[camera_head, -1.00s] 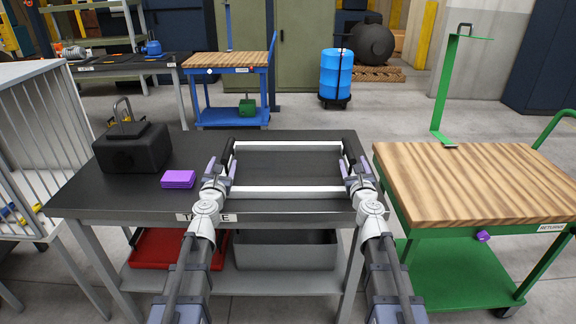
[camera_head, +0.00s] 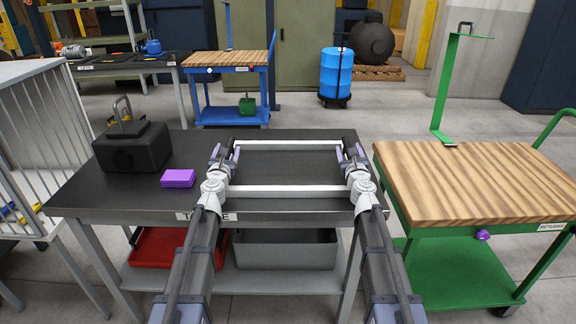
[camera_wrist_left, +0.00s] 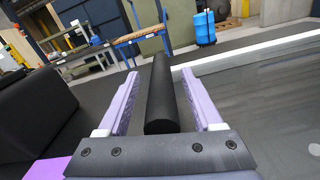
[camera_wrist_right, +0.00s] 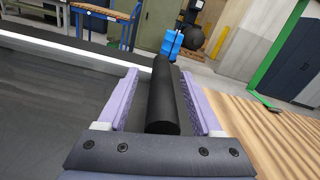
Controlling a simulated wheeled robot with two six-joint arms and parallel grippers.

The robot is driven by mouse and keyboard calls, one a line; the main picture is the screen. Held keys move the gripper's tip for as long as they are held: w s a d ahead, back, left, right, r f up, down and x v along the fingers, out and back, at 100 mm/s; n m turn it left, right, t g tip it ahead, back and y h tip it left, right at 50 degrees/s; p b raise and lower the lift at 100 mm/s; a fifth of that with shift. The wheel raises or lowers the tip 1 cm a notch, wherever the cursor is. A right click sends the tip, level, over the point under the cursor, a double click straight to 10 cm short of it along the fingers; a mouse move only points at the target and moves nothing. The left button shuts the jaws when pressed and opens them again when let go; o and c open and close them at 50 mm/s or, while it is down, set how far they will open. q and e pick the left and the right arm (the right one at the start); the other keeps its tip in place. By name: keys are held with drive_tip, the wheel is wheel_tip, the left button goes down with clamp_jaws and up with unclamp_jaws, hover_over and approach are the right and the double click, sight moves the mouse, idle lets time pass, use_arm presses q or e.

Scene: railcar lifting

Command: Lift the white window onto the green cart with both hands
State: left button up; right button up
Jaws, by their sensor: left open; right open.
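The white window (camera_head: 290,191) lies flat on the black table, a frame with white bars front and back and a black bar at each side. My left gripper (camera_head: 226,153) is open at its left side; in the left wrist view the left black bar (camera_wrist_left: 161,95) runs between the open fingers. My right gripper (camera_head: 351,152) is open at its right side; in the right wrist view the right black bar (camera_wrist_right: 163,98) lies between the open fingers. The green cart (camera_head: 470,180) with a striped wooden top stands to the right, its top empty.
A black weight-like block (camera_head: 131,150) with a handle and a purple block (camera_head: 178,178) sit on the table (camera_head: 110,195) left of the window. A green post (camera_head: 442,90) rises at the cart's back left corner. A gap separates table and cart.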

use_arm(q)
clamp_jaws()
use_arm(e)
clamp_jaws()
drive_tip(key=shift+s+a, duration=0.1)
idle(1.0)
